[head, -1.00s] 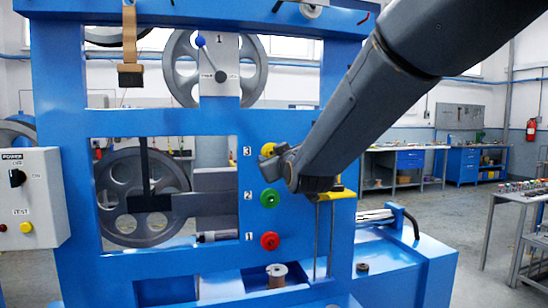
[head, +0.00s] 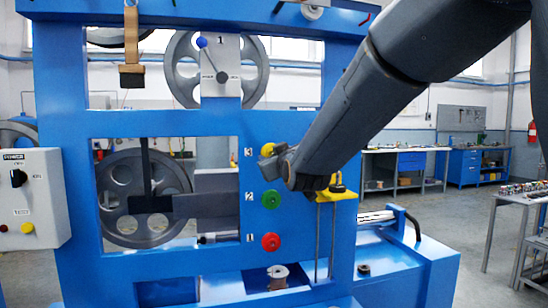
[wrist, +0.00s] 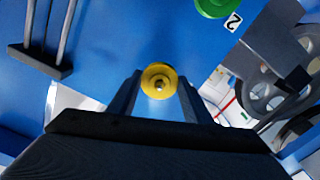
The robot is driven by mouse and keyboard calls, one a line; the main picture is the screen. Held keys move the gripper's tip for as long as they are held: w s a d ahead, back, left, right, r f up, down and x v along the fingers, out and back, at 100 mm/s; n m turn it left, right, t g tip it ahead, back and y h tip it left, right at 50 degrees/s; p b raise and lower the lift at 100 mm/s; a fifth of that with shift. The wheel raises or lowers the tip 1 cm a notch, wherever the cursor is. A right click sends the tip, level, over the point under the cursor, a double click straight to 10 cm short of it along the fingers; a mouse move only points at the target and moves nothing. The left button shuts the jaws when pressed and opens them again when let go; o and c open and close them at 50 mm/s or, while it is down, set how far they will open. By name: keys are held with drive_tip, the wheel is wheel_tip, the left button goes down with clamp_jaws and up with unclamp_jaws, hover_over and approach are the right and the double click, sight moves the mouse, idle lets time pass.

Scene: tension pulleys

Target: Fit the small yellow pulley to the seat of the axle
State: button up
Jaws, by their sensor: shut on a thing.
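The small yellow pulley (head: 268,149) is at the blue panel beside the number 3, partly hidden by my gripper (head: 273,158). In the wrist view, my gripper (wrist: 160,82) is shut on the yellow pulley (wrist: 152,75), with one dark finger on each side. A small metal pin end, which looks like the axle (wrist: 160,86), shows in the pulley's centre. The seat behind the pulley is hidden, and I cannot tell how closely the pulley sits against the panel.
A green pulley (head: 271,199) at number 2 and a red one (head: 270,242) at number 1 are below. A yellow bracket (head: 337,193) on two rods stands to the right. Large grey wheels (head: 145,190) are at the left. A control box (head: 35,208) is at far left.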

drive_tip(key=shift+r, duration=0.1)
idle(0.3)
drive_tip(key=o, duration=1.2)
drive_tip(key=shift+b+v, duration=0.9)
drive_tip(key=shift+v, duration=2.95)
drive_tip(key=s+d+f+m+g+h, duration=0.1)
drive_tip(key=s+d+f+g, duration=0.15)
drive_tip(key=f, duration=0.55)
drive_tip(key=s+d+f+m+g+h, duration=0.1)
drive_tip(key=d+f+g, duration=0.25)
drive_tip(key=f, duration=0.45)
drive_tip(key=s+d+f+m+g+h, duration=0.1)
drive_tip(key=s+d+f+m+g, duration=0.2)
drive_tip(key=s+f, duration=0.4)
drive_tip(key=s+d+f+g+h, duration=0.1)
drive_tip(key=s+d+f+g, duration=0.2)
drive_tip(key=s+d+f, duration=0.45)
drive_tip(key=s+d+f+m+g, duration=0.1)
drive_tip(key=s+f, duration=0.1)
drive_tip(key=s, duration=0.2)
drive_tip(key=s+f+m+g, duration=0.1)
drive_tip(key=s+f+g, duration=0.1)
drive_tip(key=s+f, duration=0.1)
drive_tip(key=s+d+f+g+h, duration=0.1)
drive_tip(key=s+f+g, duration=0.1)
drive_tip(key=s, duration=0.3)
drive_tip(key=shift+s+d+f+m, duration=0.25)
drive_tip(key=shift+d+f+m, duration=0.05)
drive_tip(key=shift+f+m, duration=0.1)
